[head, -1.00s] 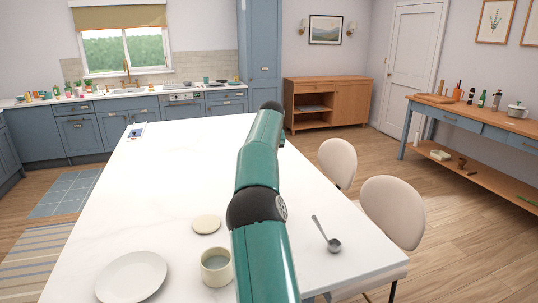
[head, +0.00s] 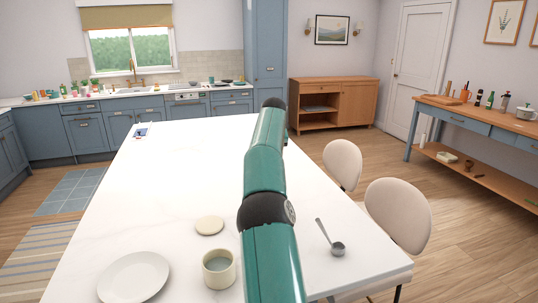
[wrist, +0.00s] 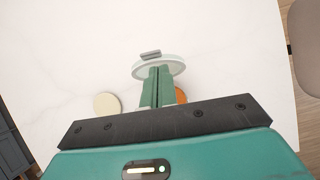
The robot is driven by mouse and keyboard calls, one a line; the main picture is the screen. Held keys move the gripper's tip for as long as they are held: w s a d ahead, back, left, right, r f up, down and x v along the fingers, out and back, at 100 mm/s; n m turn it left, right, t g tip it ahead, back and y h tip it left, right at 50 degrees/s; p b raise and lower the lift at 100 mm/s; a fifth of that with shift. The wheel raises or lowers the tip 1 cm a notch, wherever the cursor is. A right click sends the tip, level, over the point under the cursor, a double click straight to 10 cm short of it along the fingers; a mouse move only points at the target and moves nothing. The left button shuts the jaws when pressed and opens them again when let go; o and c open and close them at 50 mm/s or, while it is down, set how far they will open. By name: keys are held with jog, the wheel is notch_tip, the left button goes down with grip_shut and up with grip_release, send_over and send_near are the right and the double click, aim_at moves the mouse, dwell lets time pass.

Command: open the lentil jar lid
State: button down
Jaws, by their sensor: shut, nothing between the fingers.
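In the wrist view, a pale round glass lid (wrist: 142,70) with a grey tab or clip (wrist: 151,54) on it lies just beyond my fingertips. A patch of orange (wrist: 181,96) shows beside my fingers, probably the jar's contents; the rest of the jar is hidden behind them. My gripper (wrist: 158,70) is shut and empty, its green fingers together and overlapping the lid's near edge in the picture. I cannot tell whether they touch it. In the head view, my arm hides the jar and gripper.
The white table (head: 165,190) holds a cream disc (head: 209,225), a cream cup (head: 219,269), a plate (head: 134,277) and a ladle (head: 337,248). Chairs (head: 398,212) stand at its right side. Much of the tabletop left of my arm is clear.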

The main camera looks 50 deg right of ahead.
jog(key=v, duration=1.3)
jog(key=shift+a, duration=0.1)
